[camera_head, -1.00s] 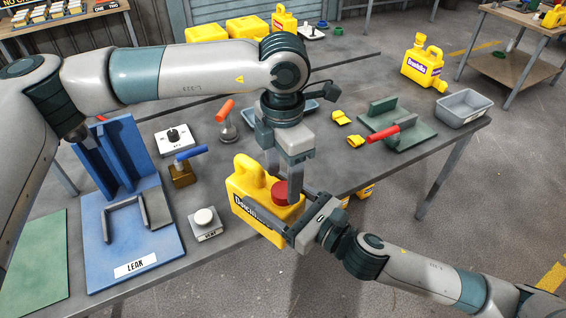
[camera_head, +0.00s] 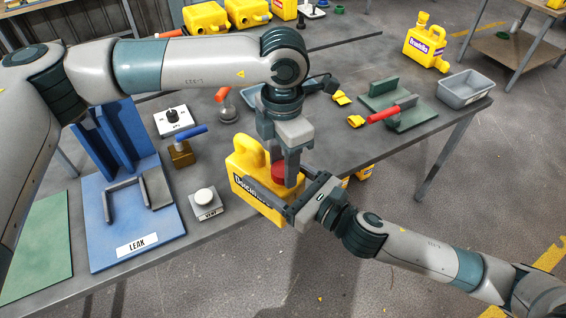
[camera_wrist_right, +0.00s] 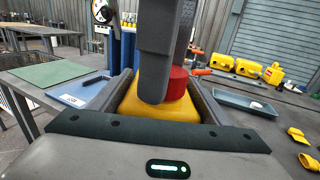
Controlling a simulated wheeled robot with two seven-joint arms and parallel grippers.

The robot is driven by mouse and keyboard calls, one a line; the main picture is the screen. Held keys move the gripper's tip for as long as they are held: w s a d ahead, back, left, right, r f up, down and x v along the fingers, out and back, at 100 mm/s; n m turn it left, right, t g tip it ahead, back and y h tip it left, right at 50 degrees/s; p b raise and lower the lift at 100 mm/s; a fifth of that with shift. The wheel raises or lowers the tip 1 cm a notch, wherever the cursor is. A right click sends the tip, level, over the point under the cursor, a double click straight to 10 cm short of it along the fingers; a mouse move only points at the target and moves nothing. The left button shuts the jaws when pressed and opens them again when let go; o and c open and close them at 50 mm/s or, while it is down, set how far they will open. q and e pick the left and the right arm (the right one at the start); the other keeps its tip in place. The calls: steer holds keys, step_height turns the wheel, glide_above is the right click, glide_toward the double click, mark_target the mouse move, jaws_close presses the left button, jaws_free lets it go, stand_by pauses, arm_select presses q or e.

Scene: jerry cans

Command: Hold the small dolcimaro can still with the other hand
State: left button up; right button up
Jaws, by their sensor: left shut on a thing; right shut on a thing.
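The small yellow can (camera_head: 247,165) with a Dolcimaro-like label, partly covered, stands upright near the front edge of the workbench. Its red cap (camera_head: 279,171) is on top at the right. My left gripper (camera_head: 284,181) comes down from above and is shut on the red cap. My right gripper (camera_head: 277,192) reaches in from the right and is shut on the can's body, one finger along its label side. In the right wrist view the can (camera_wrist_right: 160,108) sits between my right fingers, and a left finger hides part of the cap (camera_wrist_right: 178,84).
A white button box (camera_head: 207,204) and the blue LEAK fixture (camera_head: 110,235) lie left of the can. A brass valve with a blue handle (camera_head: 181,152) stands behind. A green clamp with a red handle (camera_head: 384,114) and a grey bin (camera_head: 465,88) are right.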

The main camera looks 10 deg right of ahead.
arm_select(q)
steer(key=o, duration=1.3)
steer(key=shift+c, duration=0.2)
step_height(320, 180, up, 12)
stand_by(0.4)
